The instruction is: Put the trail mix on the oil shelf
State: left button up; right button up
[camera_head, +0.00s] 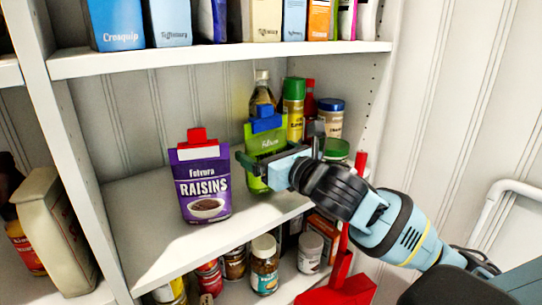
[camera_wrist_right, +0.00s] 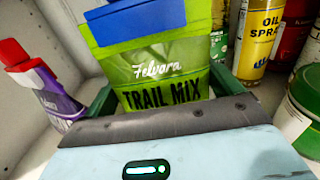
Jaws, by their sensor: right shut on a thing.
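The trail mix (camera_head: 266,141) is a green pouch with a blue clip on top. It is upright at the middle shelf (camera_head: 150,230), in front of the bottles; I cannot tell whether its base touches the shelf. My right gripper (camera_head: 258,162) is shut on it, with the fingers on either side of the pouch. In the right wrist view the trail mix (camera_wrist_right: 155,68) fills the middle, and its lower part is hidden behind the gripper (camera_wrist_right: 155,100). A yellow oil spray (camera_wrist_right: 260,35) stands behind it to the right. My left gripper is not in view.
A purple raisins pouch (camera_head: 202,182) with a red clip stands left of the trail mix. An oil bottle (camera_head: 262,90) and several cans and jars stand behind and right. Boxes line the upper shelf (camera_head: 220,58). The middle shelf's left part is clear.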

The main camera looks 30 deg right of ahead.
jog(key=shift+w+d+f, duration=0.2)
jog(key=shift+d+f, duration=0.05)
jog(key=shift+f, duration=0.25)
jog(key=shift+w+d+f, duration=0.15)
jog(key=shift+d+f, duration=0.1)
jog(key=shift+f, duration=0.2)
jog(key=shift+s+a+r, duration=0.1)
jog(key=shift+s+a, duration=0.15)
jog(key=shift+a, duration=0.1)
jog(key=o, duration=0.9)
jog(key=shift+w+d+f, duration=0.1)
jog(key=shift+d+f, duration=0.05)
jog(key=shift+f, duration=0.05)
jog(key=shift+r, duration=0.1)
